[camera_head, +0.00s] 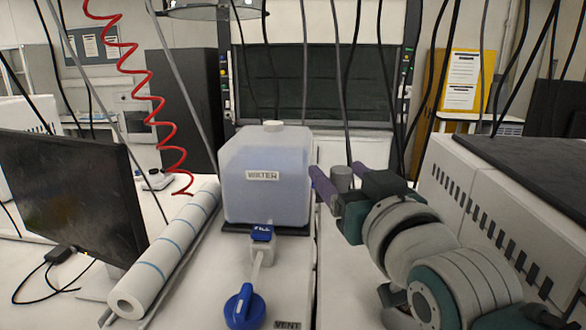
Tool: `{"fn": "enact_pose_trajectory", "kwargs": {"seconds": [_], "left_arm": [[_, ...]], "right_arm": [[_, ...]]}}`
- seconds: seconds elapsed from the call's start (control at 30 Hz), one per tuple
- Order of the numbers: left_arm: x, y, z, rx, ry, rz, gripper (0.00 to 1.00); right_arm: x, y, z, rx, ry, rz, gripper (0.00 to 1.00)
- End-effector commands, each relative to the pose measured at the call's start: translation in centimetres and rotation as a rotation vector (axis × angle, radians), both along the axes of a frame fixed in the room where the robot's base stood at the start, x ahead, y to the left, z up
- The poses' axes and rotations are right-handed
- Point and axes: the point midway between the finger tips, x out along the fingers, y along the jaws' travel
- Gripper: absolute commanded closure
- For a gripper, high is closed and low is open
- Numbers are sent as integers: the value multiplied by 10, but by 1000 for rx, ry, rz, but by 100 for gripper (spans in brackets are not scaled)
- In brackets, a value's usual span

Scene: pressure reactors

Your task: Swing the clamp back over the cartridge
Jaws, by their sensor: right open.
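My right gripper (337,186) comes in from the right, with a green body and purple fingers. Its fingers are spread apart. A short grey cylinder (343,175) shows between the fingers; I cannot tell whether they touch it, or whether it is part of the cartridge or clamp. My gripper and arm hide what lies below and behind it. I cannot clearly make out a clamp or its position. My left gripper is not in view.
A translucent WATER tank (265,185) stands left of my gripper. A blue-handled valve (244,306) is in front. A white roll with blue stripes (165,255) and a monitor (75,195) are at left. A white slotted cabinet (480,212) stands close on the right.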

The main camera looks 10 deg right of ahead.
Motion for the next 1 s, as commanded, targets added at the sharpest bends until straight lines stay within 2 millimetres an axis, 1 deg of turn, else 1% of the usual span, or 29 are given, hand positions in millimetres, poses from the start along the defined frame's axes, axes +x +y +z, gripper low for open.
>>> {"fn": "enact_pose_trajectory", "kwargs": {"seconds": [0.1,0.33,0.9,1.0], "left_arm": [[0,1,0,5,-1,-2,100],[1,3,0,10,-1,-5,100],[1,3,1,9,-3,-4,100],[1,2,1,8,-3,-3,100]], "right_arm": [[3,0,0,1,0,0,33],[3,0,0,1,0,0,34],[3,0,0,1,1,0,99],[3,0,0,1,1,0,100]]}}
